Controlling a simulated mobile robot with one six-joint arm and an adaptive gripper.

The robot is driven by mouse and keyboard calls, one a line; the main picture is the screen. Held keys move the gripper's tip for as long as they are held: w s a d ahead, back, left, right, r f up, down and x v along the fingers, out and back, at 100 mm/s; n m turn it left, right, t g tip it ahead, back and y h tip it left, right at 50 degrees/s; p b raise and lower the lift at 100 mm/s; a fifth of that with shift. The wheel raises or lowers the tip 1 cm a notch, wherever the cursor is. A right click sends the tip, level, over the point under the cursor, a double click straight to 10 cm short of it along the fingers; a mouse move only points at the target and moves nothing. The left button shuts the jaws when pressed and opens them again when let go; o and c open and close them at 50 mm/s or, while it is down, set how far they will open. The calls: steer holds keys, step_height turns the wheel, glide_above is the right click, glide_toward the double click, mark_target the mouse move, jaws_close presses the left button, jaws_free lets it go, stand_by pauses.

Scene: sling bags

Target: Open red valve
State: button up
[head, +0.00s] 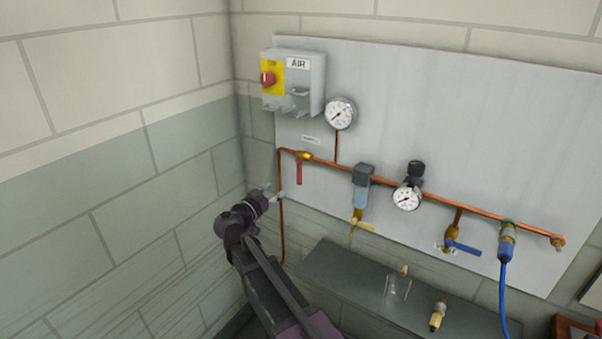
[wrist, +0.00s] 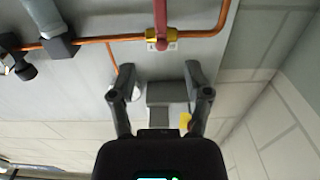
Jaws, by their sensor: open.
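The red valve has a red lever handle (head: 299,173) hanging straight down from a brass body (head: 304,156) on the copper pipe, at the pipe's upper left. In the wrist view, which looks upside down, the red handle (wrist: 160,14) points to the top edge from the brass body (wrist: 160,37). My gripper (head: 275,191) is at the left end of the board in the head view, just left of and below the handle. In the wrist view my gripper (wrist: 160,72) has its two fingers spread apart, empty, with the valve beyond them. It appears apart from the handle.
An AIR box (head: 296,82) with a red knob (head: 268,78) is above the valve. A gauge (head: 340,113), a filter (head: 361,187) and a blue-handled valve (head: 461,245) lie to the right. The brick wall (head: 110,190) is close at left; a shelf (head: 345,280) sits below.

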mark_target(299, 172)
steer(key=x, duration=1.3)
steer(key=shift+d, duration=0.1)
